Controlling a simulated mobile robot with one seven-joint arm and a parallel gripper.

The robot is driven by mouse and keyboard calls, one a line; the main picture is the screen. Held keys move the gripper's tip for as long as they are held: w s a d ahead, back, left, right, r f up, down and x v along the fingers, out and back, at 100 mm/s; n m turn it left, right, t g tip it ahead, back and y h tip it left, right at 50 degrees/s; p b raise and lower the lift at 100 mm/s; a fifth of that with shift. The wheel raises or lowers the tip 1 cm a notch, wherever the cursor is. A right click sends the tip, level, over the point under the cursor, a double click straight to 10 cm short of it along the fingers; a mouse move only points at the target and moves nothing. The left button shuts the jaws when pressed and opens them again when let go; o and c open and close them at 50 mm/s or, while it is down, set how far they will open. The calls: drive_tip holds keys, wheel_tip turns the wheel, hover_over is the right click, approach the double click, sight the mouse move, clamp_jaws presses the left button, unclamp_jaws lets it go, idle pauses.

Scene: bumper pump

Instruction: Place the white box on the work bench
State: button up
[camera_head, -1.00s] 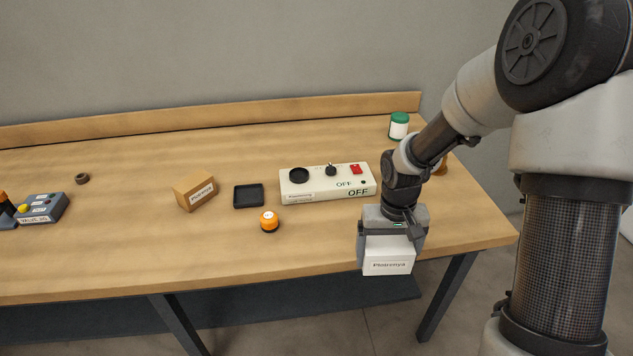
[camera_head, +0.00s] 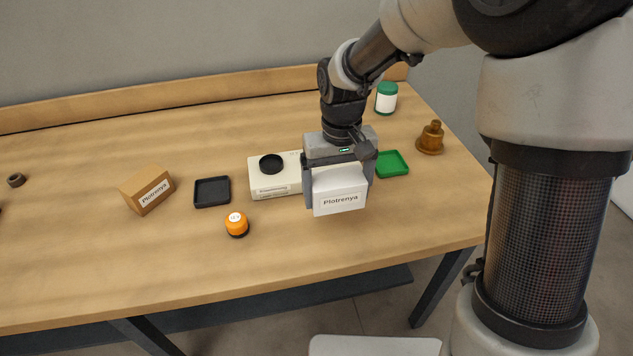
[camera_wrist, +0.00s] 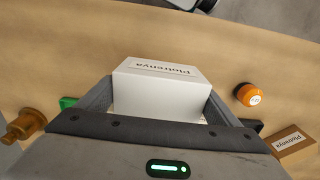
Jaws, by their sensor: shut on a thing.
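The white box (camera_head: 339,192), labelled "Plotrenya", is held between the two fingers of my gripper (camera_head: 338,184). In the head view the box hangs in front of the white control panel's right part and hides it. In the wrist view the white box (camera_wrist: 160,92) fills the space between the fingers of my gripper (camera_wrist: 158,100). The wooden work bench (camera_head: 180,258) lies below. I cannot tell for sure how high the box is above the bench top.
A white panel (camera_head: 262,190), black tray (camera_head: 212,205), orange-topped button (camera_head: 236,222) and cardboard box (camera_head: 140,200) stand to the left. A green tray (camera_head: 402,168), brass part (camera_head: 432,135) and green-lidded jar (camera_head: 386,100) are to the right. The bench's front strip is clear.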

wheel_tip(320, 180, down, 8)
drive_tip(key=shift+s+r+b, duration=0.1)
drive_tip(key=shift+r+b, duration=0.15)
drive_tip(key=shift+b, duration=0.2)
